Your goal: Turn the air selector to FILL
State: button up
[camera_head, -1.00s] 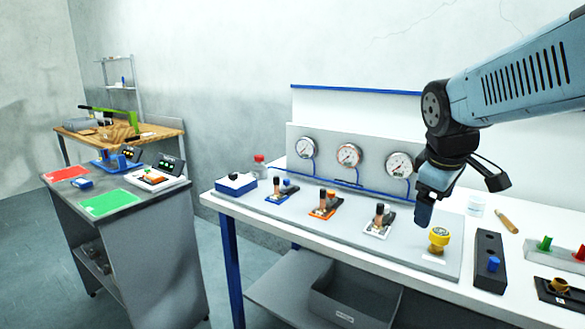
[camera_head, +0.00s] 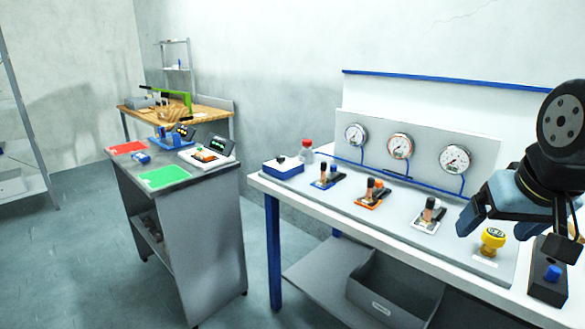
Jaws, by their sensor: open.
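A round yellow knob (camera_head: 492,240) stands upright at the right end of the grey bench panel. A low blue and white box with a small black knob (camera_head: 280,159) sits at the panel's left end. Their markings are too small to read, so I cannot tell which one is the air selector or where it points. My gripper (camera_head: 514,226) is open, with nothing visible between its fingers. It appears at the right, close to the yellow knob in the picture; I cannot tell whether they touch.
Three lever valves, blue (camera_head: 325,179), orange (camera_head: 373,194) and white (camera_head: 428,216), line the panel below three gauges (camera_head: 399,146). A black block with a blue peg (camera_head: 553,273) stands right of the yellow knob. A grey cart (camera_head: 185,180) is left, with open floor between.

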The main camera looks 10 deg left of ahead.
aim_at(280, 159)
jog(key=k, duration=1.3)
jog(key=u, duration=0.6)
jog(key=i, duration=2.2)
jog(key=z, duration=0.45)
